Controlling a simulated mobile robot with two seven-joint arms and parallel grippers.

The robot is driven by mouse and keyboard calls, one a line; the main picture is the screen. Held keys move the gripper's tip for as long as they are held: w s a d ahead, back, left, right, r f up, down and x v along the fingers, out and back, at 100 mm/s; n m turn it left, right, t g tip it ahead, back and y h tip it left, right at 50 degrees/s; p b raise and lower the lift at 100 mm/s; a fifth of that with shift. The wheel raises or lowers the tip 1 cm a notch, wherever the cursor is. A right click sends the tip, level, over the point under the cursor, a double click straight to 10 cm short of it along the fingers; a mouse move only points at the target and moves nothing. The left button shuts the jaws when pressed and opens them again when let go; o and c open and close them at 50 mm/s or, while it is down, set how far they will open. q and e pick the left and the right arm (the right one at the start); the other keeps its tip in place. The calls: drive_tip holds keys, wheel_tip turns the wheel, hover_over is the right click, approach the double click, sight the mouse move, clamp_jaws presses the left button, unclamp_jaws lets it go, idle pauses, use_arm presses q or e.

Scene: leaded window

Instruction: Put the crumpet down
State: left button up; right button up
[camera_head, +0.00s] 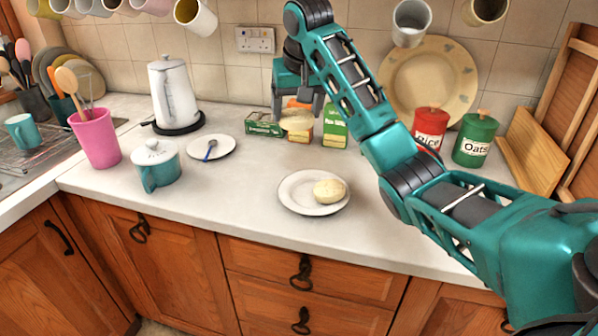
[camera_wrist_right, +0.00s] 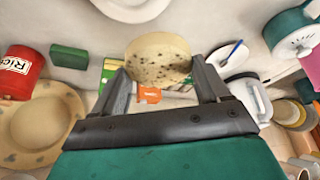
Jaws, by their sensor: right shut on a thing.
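My right gripper (camera_head: 297,109) is shut on a pale round crumpet (camera_head: 297,122), held above the back part of the worktop. In the right wrist view the crumpet (camera_wrist_right: 158,58) sits between the two fingers (camera_wrist_right: 159,72), its pitted, brown-specked face showing. A white plate (camera_head: 292,194) stands on the worktop, nearer the front edge and apart from the gripper. Another pale round crumpet-like piece (camera_head: 330,191) lies on the plate's right side. My left gripper is not in view.
Small boxes, green (camera_head: 264,124) and orange and green (camera_head: 335,127), stand behind the held crumpet. A saucer with a blue-handled spoon (camera_head: 211,147), a teal lidded pot (camera_head: 155,164) and a kettle (camera_head: 172,90) are left. Rice (camera_head: 430,128) and Oats (camera_head: 474,140) canisters stand right.

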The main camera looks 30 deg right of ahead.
drive_tip(key=shift+f, duration=7.65)
drive_tip(key=shift+f, duration=0.1)
drive_tip(key=shift+f, duration=0.25)
drive_tip(key=o, duration=1)
drive_tip(key=shift+f, duration=0.1)
drive_tip(key=shift+o, duration=0.2)
